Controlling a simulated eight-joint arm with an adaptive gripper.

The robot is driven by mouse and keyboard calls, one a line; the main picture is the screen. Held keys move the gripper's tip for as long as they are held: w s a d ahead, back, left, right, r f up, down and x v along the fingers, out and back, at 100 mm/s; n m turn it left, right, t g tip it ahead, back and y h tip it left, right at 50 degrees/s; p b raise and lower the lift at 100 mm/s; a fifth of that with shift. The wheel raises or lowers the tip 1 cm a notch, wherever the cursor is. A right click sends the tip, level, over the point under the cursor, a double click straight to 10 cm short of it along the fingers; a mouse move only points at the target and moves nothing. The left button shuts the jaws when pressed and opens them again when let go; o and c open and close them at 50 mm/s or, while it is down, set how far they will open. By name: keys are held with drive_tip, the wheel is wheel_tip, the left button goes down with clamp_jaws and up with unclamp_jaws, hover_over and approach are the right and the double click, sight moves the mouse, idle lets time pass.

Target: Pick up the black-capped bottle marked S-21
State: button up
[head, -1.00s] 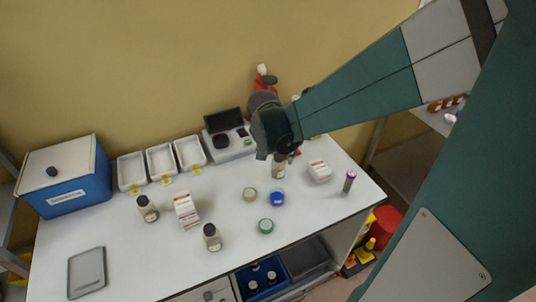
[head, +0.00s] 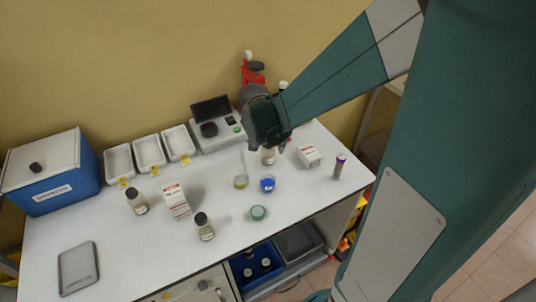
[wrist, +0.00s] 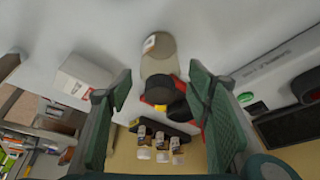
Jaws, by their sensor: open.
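A bottle with a white label (head: 268,157) stands on the table just below my gripper (head: 268,145), its top hidden by the gripper. In the wrist view this pale bottle (wrist: 160,58) shows a black cap and lies ahead of the gap between my fingers (wrist: 160,118), which are spread apart and hold nothing. Two more black-capped bottles stand on the table: one at the left (head: 137,201) and one nearer the front (head: 204,227). I cannot read the mark on any of them.
A blue dish (head: 267,184) and a green one (head: 258,213) lie in front.

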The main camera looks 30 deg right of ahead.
sight(270, 148)
drive_tip(key=shift+b+x, duration=0.35)
drive_tip(key=shift+x, duration=1.4)
drive_tip(key=c, duration=1.1)
